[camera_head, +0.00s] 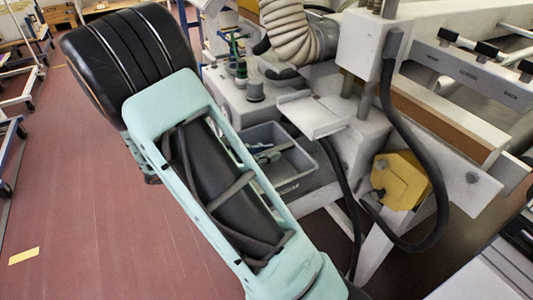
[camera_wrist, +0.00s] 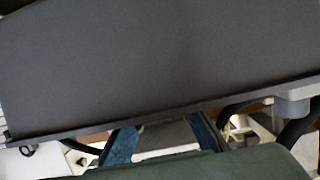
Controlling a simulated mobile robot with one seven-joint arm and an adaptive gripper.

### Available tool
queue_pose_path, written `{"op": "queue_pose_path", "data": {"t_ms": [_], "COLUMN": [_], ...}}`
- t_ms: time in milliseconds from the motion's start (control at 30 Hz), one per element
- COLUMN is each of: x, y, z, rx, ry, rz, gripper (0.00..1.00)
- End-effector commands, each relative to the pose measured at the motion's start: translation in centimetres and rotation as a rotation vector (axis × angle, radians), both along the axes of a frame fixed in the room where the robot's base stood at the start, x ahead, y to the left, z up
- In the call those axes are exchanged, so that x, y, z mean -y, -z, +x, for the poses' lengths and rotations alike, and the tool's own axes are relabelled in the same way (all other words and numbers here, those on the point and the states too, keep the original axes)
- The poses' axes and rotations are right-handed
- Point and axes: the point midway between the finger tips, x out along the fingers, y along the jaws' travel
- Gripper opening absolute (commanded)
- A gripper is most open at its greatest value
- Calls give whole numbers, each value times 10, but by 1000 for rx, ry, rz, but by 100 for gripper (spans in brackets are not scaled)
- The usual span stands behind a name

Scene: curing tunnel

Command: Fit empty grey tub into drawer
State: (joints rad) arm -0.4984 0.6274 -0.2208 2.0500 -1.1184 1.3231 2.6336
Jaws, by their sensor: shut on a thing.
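A large plain dark grey surface (camera_wrist: 160,65) fills most of the wrist view. It appears to be the grey tub, seen very close, with its lower edge running across the picture. My gripper (camera_wrist: 165,132) shows as bluish parts below that edge and is shut on the tub. The contact itself is hidden. In the head view my arm hides the gripper and the held tub. A grey open-topped box (camera_head: 293,181) sits in the machine's side and has small items inside. I cannot tell whether it is the drawer.
A pale machine with a ribbed hose (camera_head: 290,28) stands beyond my arm. A small pale shelf (camera_head: 311,114), a black cable (camera_head: 437,190) and a yellow block (camera_head: 401,180) are at its side. A dark green surface (camera_wrist: 200,166) lies low in the wrist view.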

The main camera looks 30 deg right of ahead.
Motion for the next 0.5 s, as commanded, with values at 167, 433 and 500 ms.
{"op": "queue_pose_path", "data": {"t_ms": [167, 433, 500], "x": [0, 0, 0], "y": [5, 9, 11], "z": [0, 0, 0], "rx": [1, 1, 1], "ry": [0, 0, 0], "rz": [-1, -1, -1], "gripper": [0, 0, 0]}}
